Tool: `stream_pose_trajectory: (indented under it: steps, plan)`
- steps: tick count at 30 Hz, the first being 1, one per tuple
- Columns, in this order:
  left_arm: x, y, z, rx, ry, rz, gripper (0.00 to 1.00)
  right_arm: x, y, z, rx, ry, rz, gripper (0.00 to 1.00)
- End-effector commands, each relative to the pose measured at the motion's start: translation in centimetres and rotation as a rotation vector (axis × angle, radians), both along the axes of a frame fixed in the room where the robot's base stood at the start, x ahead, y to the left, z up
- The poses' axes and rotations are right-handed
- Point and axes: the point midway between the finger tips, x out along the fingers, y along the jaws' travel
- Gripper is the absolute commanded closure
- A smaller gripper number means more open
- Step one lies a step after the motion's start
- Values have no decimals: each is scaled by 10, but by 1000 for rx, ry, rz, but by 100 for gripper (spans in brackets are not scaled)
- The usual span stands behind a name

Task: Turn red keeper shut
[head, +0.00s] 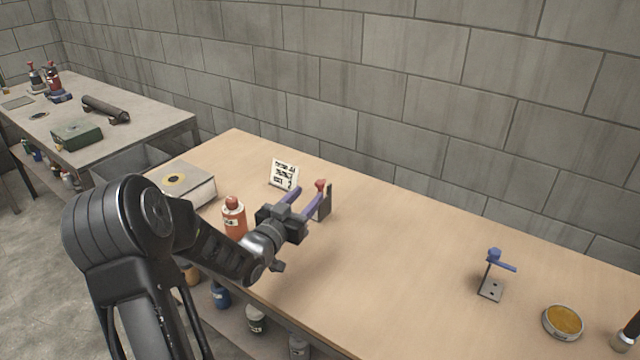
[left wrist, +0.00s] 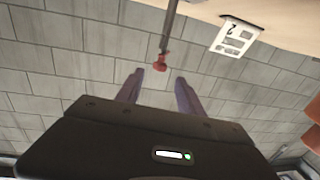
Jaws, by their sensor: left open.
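The red keeper (head: 320,185) sits at the top of a dark upright bracket (head: 326,204) on the wooden bench. It also shows in the left wrist view (left wrist: 160,62), just beyond my fingertips and roughly between them in the picture. My left gripper (head: 307,198) is open, with its two purple fingers apart beside the bracket. In the left wrist view the fingers (left wrist: 158,80) hold nothing. I cannot tell whether a finger touches the keeper. A blue keeper (head: 501,260) on another bracket (head: 490,289) stands further right. My right gripper is not in view.
A white printed card (head: 283,174) stands behind my left gripper. A red-orange bottle (head: 233,217) and a boxy case (head: 184,184) are on its left. A round tin (head: 562,322) lies at the right. The bench (head: 400,250) between the brackets is clear.

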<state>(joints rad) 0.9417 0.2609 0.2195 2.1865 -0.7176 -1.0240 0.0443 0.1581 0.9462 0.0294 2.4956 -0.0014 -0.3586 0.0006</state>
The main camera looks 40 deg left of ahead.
Motion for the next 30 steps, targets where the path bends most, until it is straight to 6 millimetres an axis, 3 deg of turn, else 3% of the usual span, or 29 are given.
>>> stream_pose_trajectory:
  steps: [5, 18, 30]
  plan:
    - [10, 1, 0, -1, -1, -1, 55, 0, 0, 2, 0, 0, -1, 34]
    - [70, 10, 1, 0, -1, -2, 55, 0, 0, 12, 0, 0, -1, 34]
    - [77, 11, 0, 0, 0, 0, 58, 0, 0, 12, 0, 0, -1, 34]
